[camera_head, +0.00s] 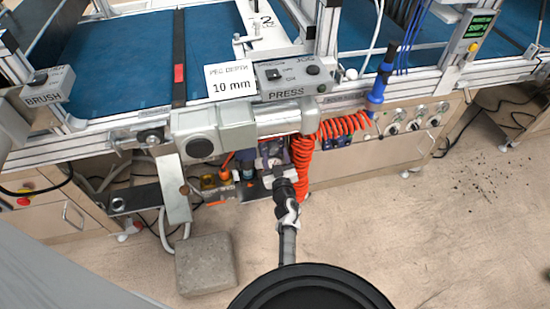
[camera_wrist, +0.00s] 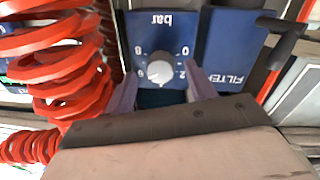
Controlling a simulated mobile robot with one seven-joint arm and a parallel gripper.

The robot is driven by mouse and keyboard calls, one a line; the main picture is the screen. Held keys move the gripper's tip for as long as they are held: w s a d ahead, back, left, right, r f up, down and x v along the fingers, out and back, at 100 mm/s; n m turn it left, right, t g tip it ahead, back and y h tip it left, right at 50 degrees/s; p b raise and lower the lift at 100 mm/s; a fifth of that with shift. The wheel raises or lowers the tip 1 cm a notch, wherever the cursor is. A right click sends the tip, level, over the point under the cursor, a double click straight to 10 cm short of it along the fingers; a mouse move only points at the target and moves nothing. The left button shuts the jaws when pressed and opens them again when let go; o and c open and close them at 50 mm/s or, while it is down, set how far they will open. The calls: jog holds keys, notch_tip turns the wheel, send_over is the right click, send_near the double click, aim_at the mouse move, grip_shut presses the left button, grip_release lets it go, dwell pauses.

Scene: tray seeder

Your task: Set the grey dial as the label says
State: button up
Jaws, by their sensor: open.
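A pale grey dial (camera_wrist: 159,70) sits on a blue panel (camera_wrist: 142,28) marked "bar", upside down in the wrist view. Numbers ring it; its exact setting is hard to read. My gripper (camera_wrist: 160,78) is open, with one finger on each side of the dial; contact is not clear. In the head view my gripper (camera_head: 277,168) reaches under the press housing, and I cannot make out the dial there. A white label (camera_head: 231,81) above the housing reads "PEG DEPTH 10 mm".
Red coiled hose (camera_head: 303,165) hangs close to my gripper; it also fills the left of the wrist view (camera_wrist: 55,60). A blue "FILTER" block (camera_wrist: 228,50) stands beside the panel. A concrete block (camera_head: 206,265) lies on the floor.

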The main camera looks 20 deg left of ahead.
jog(key=shift+x, duration=0.85)
jog(key=shift+c, duration=0.3)
jog(key=c, duration=0.9)
jog(key=shift+c, duration=0.2)
jog(key=shift+n+b, duration=0.3)
jog(key=n+b, duration=0.1)
jog(key=n, duration=0.4)
jog(key=shift+f+n, duration=0.1)
jog(key=shift+n, duration=0.2)
jog(key=n+b, duration=0.1)
jog(key=n, duration=0.4)
jog(key=shift+d+n+y+b, duration=0.1)
jog(key=shift+n+y+b, duration=0.2)
jog(key=shift+n+y, duration=0.1)
